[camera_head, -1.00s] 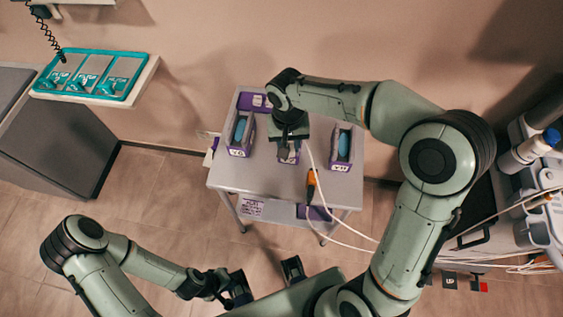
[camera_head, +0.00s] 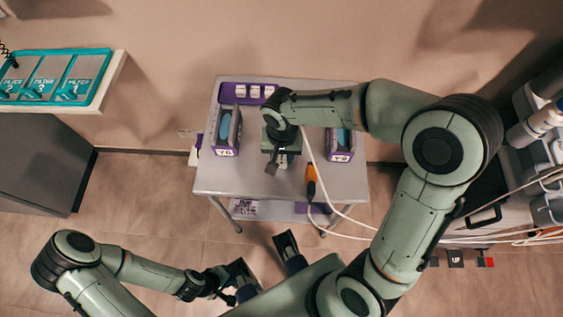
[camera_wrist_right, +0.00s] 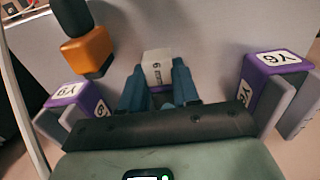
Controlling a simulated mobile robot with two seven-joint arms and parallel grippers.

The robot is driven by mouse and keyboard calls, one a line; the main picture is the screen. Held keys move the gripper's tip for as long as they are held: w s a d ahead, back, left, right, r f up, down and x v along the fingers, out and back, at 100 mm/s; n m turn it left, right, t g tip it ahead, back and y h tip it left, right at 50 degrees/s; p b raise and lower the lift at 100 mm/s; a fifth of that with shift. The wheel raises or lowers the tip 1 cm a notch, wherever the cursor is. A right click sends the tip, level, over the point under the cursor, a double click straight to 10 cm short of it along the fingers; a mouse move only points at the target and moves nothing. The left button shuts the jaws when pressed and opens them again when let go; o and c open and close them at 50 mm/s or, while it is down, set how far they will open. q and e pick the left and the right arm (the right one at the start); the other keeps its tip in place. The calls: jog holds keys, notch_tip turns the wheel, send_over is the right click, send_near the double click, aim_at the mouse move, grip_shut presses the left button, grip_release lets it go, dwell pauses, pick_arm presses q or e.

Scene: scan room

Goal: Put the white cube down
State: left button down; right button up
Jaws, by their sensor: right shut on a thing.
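The white cube (camera_wrist_right: 157,66), marked with a 6, sits between the blue fingers of my right gripper (camera_wrist_right: 160,88) in the right wrist view. The gripper is shut on it. In the head view my right gripper (camera_head: 282,155) is over the grey table (camera_head: 235,180), between two purple boxes, and the cube is hidden or too small to make out. I cannot tell whether the cube touches the table. My left gripper (camera_head: 266,268) is open and empty, low in the head view and away from the table.
A purple box (camera_head: 226,132) stands left of the gripper, another purple box (camera_head: 341,146) right. A purple rack (camera_head: 228,92) with several white cubes lies at the table's back. An orange-and-black tool (camera_head: 311,182) with a white cable lies right of the gripper. A teal filter tray (camera_head: 55,75) is far left.

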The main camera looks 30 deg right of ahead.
aim_at(282, 162)
jog(key=shift+f+b, duration=0.4)
jog(key=shift+f, duration=2.15)
jog(key=shift+f, duration=0.2)
jog(key=o, duration=1)
jog(key=shift+r, duration=0.1)
jog(key=shift+r, duration=0.1)
jog(key=shift+w+r, duration=0.1)
jog(key=shift+r, duration=0.2)
notch_tip(282, 162, up, 12)
jog(key=shift+f+p, duration=0.2)
jog(key=shift+p, duration=0.85)
